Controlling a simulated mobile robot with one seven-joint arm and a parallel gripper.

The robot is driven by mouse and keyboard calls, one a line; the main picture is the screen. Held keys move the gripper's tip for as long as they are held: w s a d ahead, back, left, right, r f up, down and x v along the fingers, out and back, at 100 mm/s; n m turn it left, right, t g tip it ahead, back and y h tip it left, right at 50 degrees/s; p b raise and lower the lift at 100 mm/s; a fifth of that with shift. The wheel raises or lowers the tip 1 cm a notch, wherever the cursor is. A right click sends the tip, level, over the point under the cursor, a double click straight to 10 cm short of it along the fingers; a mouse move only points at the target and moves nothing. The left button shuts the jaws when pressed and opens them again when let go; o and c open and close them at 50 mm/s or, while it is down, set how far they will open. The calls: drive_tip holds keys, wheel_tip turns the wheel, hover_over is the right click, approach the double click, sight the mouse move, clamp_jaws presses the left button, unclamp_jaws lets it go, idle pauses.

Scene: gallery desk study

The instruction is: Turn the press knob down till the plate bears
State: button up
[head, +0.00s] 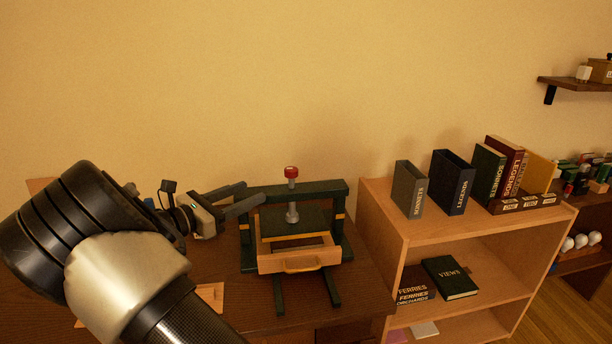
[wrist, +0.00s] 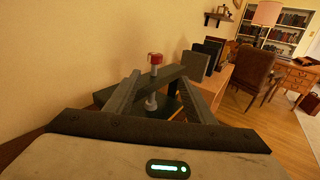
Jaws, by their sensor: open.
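The press is a dark green frame (head: 335,188) standing on the brown desk. Its red knob (head: 291,172) tops a grey vertical screw (head: 292,207) through the top bar. A dark panel, perhaps the plate (head: 315,218), shows around the screw's lower end; whether it bears on anything below I cannot tell. My gripper (head: 253,194) is left of the knob, fingers spread and pointing right toward the press. In the wrist view the red knob (wrist: 155,58) shows between and beyond the open fingertips (wrist: 160,78), touching neither.
A wooden drawer-like box (head: 300,259) with a handle sits low in the press frame. A wooden bookcase (head: 390,215) with several books stands close on the right. The yellow wall is behind. Air above the knob is clear.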

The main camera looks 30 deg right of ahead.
drive_tip(key=b, duration=0.3)
approach(291, 168)
drive_tip(key=shift+n+t, duration=0.4)
drive_tip(key=x, duration=0.9)
drive_tip(key=shift+s+d+f, duration=0.15)
drive_tip(key=shift+d+f, duration=0.3)
drive_tip(key=c, duration=1.1)
drive_tip(key=shift+o, duration=0.2)
drive_tip(key=shift+r+m+g+h+p, duration=0.3)
drive_tip(key=shift+r+g+h+p, duration=0.1)
drive_tip(key=shift+p, duration=0.55)
drive_tip(key=shift+m+g+p, duration=0.4)
drive_tip(key=shift+g+p, duration=0.2)
drive_tip(key=shift+p, duration=0.2)
drive_tip(key=m+g, duration=0.1)
drive_tip(key=g+p, duration=0.1)
drive_tip(key=m+g, duration=0.1)
drive_tip(key=g, duration=0.1)
drive_tip(key=shift+d+f+m+h, duration=0.1)
drive_tip(key=shift+f+m+h, duration=0.2)
drive_tip(key=shift+h, duration=0.1)
drive_tip(key=shift+g, duration=0.4)
